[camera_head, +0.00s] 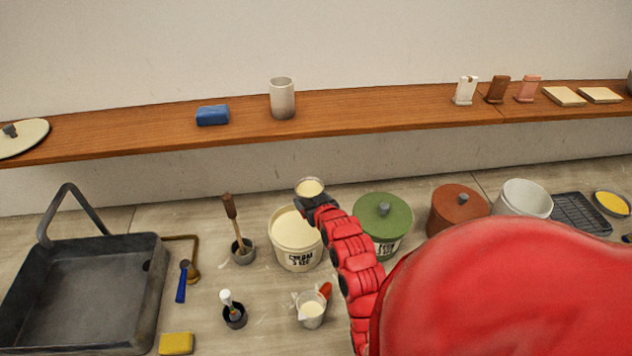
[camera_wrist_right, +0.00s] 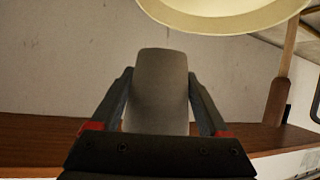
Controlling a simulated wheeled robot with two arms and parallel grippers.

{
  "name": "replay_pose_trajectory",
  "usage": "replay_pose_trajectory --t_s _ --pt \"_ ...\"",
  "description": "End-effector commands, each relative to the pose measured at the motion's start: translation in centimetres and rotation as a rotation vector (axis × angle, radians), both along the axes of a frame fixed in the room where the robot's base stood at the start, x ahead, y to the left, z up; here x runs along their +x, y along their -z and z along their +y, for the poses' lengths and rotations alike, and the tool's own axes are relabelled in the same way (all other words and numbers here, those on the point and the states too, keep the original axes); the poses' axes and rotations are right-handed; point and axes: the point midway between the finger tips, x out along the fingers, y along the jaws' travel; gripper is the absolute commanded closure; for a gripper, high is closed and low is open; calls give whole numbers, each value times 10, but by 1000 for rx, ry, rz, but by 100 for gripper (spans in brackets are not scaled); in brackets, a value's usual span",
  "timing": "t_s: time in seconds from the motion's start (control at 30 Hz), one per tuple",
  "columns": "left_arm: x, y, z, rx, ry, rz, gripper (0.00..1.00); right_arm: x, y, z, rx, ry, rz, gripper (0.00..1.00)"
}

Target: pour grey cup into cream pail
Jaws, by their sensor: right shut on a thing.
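My right gripper (camera_head: 318,203) is shut on a small grey cup with pale cream contents (camera_head: 310,187), held above the back edge of the cream pail. In the right wrist view the grey cup (camera_wrist_right: 160,88) sits between both fingers. The cream pail (camera_head: 297,254) is open, upright on the counter, with black lettering and a pale cream inside. Its rim (camera_wrist_right: 225,22) shows at the top of the right wrist view. The cup looks roughly upright in the head view; any slight tilt is unclear. My left gripper is not in view.
A green-lidded pail (camera_head: 383,215) stands right of the cream pail, with a brown-lidded one (camera_head: 457,208) beyond. A brush in a pot (camera_head: 242,250) stands left, a small jug (camera_head: 311,311) in front. Another grey cup (camera_head: 282,99) stands on the wooden shelf (camera_head: 380,110).

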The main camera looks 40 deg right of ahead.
Motion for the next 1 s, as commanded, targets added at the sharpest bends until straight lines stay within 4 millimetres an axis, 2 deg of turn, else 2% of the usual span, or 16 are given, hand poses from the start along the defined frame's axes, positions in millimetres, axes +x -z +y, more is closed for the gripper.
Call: replay_pose_trajectory --t_s 0.07,0.33,0.63,1.0 --pt "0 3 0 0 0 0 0 1 2 2 65 2 -23 100" --pt "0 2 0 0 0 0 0 1 0 3 58 -1 -18 100" --pt "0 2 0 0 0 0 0 1 -26 3 53 -2 -21 100" --pt "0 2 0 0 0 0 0 1 -28 3 54 -2 -15 100"
